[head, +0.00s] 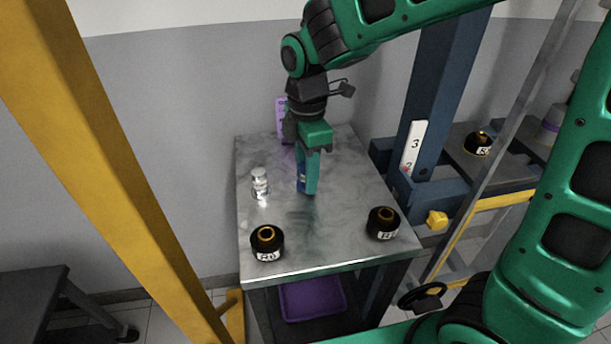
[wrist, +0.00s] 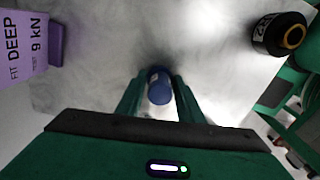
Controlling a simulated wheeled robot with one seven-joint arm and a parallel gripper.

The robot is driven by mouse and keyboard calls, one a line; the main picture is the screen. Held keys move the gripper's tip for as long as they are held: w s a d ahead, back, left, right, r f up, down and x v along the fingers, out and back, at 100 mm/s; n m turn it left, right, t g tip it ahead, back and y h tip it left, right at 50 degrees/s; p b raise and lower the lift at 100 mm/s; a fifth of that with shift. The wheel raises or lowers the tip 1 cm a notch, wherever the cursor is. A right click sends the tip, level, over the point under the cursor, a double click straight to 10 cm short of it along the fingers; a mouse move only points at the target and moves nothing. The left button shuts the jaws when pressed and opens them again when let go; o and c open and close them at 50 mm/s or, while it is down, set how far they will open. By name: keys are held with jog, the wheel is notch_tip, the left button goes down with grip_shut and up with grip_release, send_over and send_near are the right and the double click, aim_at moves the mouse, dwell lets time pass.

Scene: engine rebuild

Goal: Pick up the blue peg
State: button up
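The blue peg (wrist: 159,90) stands between the two fingers of my gripper (wrist: 159,84) in the wrist view, with a pale mark on its far side. In the head view my gripper (head: 307,188) points down at the middle of the metal table (head: 335,230). A bit of blue from the peg (head: 301,178) shows beside the fingers; the rest is hidden. The fingers lie close along both sides of the peg. I cannot tell whether they touch it.
Two black, labelled ring parts (head: 267,243) (head: 383,223) stand at the table's front corners. A small clear bottle (head: 260,184) stands left of my gripper. A yellow post (head: 110,160) is at the left.

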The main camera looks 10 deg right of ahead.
jog(key=c, duration=0.4)
jog(key=shift+r, duration=0.15)
